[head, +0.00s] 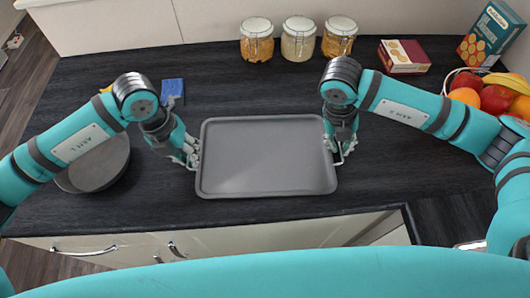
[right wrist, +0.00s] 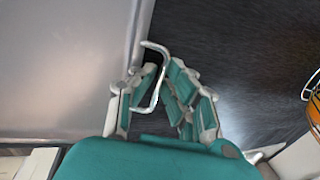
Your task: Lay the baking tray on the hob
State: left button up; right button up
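The grey baking tray (head: 265,155), a shallow rectangle with rounded corners, lies level over the dark worktop between my two grippers. I cannot tell whether it touches the worktop. My left gripper (head: 192,158) is at the tray's left edge; its fingers are too small to read. My right gripper (head: 341,154) is at the right edge. In the right wrist view, the tray (right wrist: 60,70) fills the left side, and its wire handle (right wrist: 161,75) runs between the fingers of my right gripper (right wrist: 163,75), which look closed on it. I cannot make out a hob.
A round dark pan or dish (head: 98,165) stands left, beneath my left arm. A blue item (head: 172,88) lies behind my left gripper. Several jars (head: 299,40), a red box (head: 403,56), a green box (head: 490,35) and fruit (head: 495,98) stand along the back and right.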

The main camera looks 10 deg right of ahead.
pick_arm(q)
grip_shut()
pick_arm(e)
grip_shut()
pick_arm(q)
jog(key=shift+r, duration=0.2)
pick_arm(e)
jog(key=shift+r, duration=0.15)
